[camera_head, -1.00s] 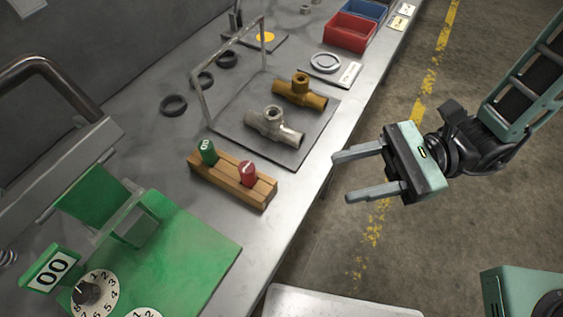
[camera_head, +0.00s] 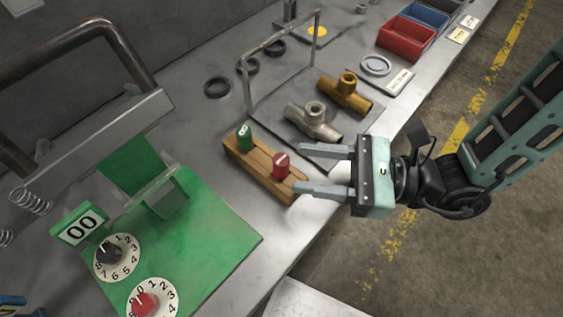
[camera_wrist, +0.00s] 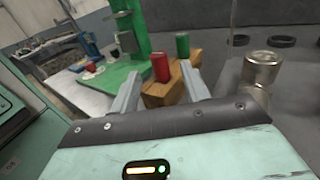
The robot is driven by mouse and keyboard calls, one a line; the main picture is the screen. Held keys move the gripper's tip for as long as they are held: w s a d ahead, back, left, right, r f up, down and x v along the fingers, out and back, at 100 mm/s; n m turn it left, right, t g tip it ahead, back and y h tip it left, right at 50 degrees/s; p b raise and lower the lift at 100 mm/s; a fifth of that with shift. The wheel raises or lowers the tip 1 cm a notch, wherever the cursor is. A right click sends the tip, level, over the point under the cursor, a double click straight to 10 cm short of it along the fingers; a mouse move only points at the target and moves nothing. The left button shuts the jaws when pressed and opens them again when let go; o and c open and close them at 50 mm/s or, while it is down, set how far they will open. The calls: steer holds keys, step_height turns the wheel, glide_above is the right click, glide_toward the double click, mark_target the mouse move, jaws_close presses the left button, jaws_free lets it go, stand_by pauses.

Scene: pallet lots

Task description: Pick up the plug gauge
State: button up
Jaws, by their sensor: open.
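A wooden block (camera_head: 262,172) on the grey bench holds two upright gauge handles, one green (camera_head: 244,138) and one red (camera_head: 282,166). They look like the plug gauge pieces; their lower ends are hidden in the block. My gripper (camera_head: 296,168) is open and empty, with its fingers pointing left at the red handle. In the wrist view, the red handle (camera_wrist: 160,67) stands between and beyond the fingertips, and the green handle (camera_wrist: 182,45) is behind it to the right. I cannot tell whether the fingers touch anything.
A green dial fixture (camera_head: 215,240) stands at the left. Red (camera_head: 405,40) and blue bins are at the back. Floor is open at right.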

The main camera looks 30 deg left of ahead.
mark_target(279, 165)
steer(key=x, duration=0.5)
steer(key=shift+s+a+f, duration=0.1)
jaws_close()
